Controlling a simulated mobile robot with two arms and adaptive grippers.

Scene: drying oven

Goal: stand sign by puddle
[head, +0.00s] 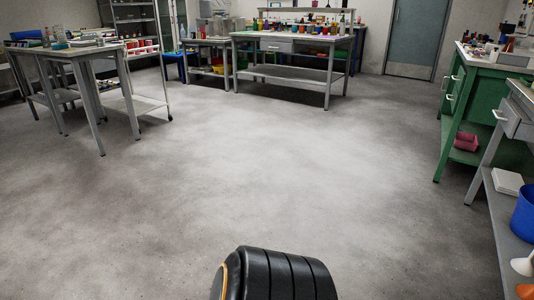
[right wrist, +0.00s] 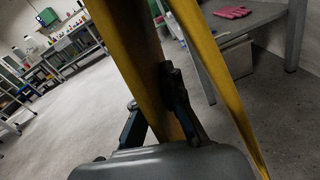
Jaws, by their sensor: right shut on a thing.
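The yellow sign (right wrist: 130,55) fills the middle of the right wrist view, with its two panels spread apart and slanting across the picture. My right gripper (right wrist: 160,115) is shut on one panel of the sign. The sign's ends run out of the picture or are hidden, so I cannot tell whether it touches the floor. The sign and both grippers are outside the head view. I cannot make out a puddle on the grey floor (head: 240,165) in either view.
A grey workbench (head: 285,75) stands at the back and a grey table (head: 75,52) at the left. A green bench (head: 455,115) and a blue bin (head: 524,215) are at the right. The middle floor is clear.

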